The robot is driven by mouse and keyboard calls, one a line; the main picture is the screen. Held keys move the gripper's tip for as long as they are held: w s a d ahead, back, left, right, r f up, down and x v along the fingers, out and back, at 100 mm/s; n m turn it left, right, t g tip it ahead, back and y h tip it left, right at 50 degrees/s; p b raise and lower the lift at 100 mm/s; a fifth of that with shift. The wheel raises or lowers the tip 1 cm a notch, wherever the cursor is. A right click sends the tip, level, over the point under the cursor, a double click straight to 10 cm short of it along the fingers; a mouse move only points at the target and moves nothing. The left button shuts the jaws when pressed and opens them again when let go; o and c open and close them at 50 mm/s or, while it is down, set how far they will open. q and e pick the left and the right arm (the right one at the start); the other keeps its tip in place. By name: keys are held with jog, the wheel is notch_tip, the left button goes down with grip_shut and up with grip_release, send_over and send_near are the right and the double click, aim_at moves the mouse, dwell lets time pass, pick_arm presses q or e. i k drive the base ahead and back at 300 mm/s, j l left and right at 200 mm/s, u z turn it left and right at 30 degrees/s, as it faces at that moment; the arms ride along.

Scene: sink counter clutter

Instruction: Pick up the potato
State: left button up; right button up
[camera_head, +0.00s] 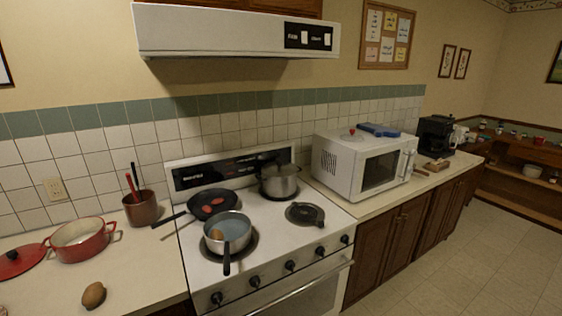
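A brown, oval potato (94,295) lies on the left counter (130,262), near the front of the picture. It is to the left of the stove and in front of a red pot. Nothing touches it. Neither my left nor my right gripper shows in the head view.
A red pot (82,241), a red lid (20,261) and a utensil crock (141,208) stand behind the potato. The stove (275,267) holds a blue-lined saucepan (228,235), a dark skillet (212,205) and a lidded pot (280,184). A microwave (345,165) stands right. Counter right of the potato is clear.

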aim_at(92, 295)
jog(key=k+j+u, duration=0.1)
jog(key=u, duration=1.45)
